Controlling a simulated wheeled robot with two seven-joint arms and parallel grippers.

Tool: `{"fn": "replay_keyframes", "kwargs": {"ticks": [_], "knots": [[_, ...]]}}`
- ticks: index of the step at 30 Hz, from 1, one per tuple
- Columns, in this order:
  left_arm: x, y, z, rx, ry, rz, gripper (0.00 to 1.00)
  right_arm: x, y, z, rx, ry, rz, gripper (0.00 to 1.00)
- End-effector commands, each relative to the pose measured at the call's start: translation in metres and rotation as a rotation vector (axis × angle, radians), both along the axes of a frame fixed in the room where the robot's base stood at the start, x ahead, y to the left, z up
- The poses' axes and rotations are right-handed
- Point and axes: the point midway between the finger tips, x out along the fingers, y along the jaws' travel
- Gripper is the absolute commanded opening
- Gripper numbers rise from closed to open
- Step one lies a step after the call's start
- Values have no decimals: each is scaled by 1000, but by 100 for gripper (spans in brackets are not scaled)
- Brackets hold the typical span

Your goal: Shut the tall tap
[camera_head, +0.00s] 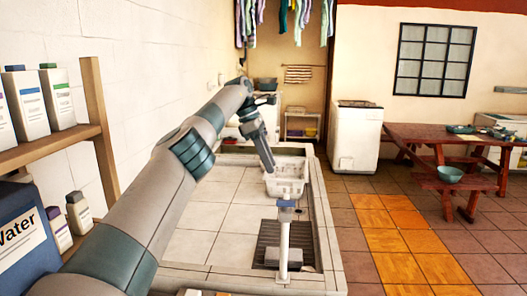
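The tall tap (284,240) appears as a slim white upright post with a blue-grey top, near the front right of the washbasin. It stands in front of a dark ribbed patch (266,238). I cannot tell from this view whether it is open or shut, and no water shows. My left arm reaches in from the lower left, bends high up and comes down beyond the tap. My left gripper (269,167) is at its lower end, by a white basket, apart from the tap. Its fingers are too small to tell. My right gripper is not in view.
The white basket (288,182) stands on the pale tiled washbasin (213,218). A wooden shelf (50,147) with several bottles is at the left. A white appliance (355,138) and a red-brown table (440,133) stand at the back right. The tiled floor between is clear.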

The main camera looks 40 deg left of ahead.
Motion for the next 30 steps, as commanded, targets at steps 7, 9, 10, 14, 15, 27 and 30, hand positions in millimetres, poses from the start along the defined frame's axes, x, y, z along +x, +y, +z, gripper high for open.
{"fn": "replay_keyframes", "kwargs": {"ticks": [7, 9, 10, 14, 15, 27, 30], "knots": [[-6, 10, 33, -1, 0, 1, 32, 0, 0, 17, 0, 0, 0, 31], [-7, 12, 37, -1, 0, 1, 32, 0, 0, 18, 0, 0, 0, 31], [-8, 12, 38, -1, -1, 0, 32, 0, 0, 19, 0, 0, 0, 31], [-8, 14, 39, -1, -1, 0, 32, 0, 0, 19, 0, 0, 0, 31], [-8, 14, 39, -1, -1, 0, 32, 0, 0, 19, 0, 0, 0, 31], [-8, 13, 38, -1, -1, 0, 32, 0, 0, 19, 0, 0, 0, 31], [-8, 13, 38, 0, -2, -1, 32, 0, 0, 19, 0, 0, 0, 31]]}}
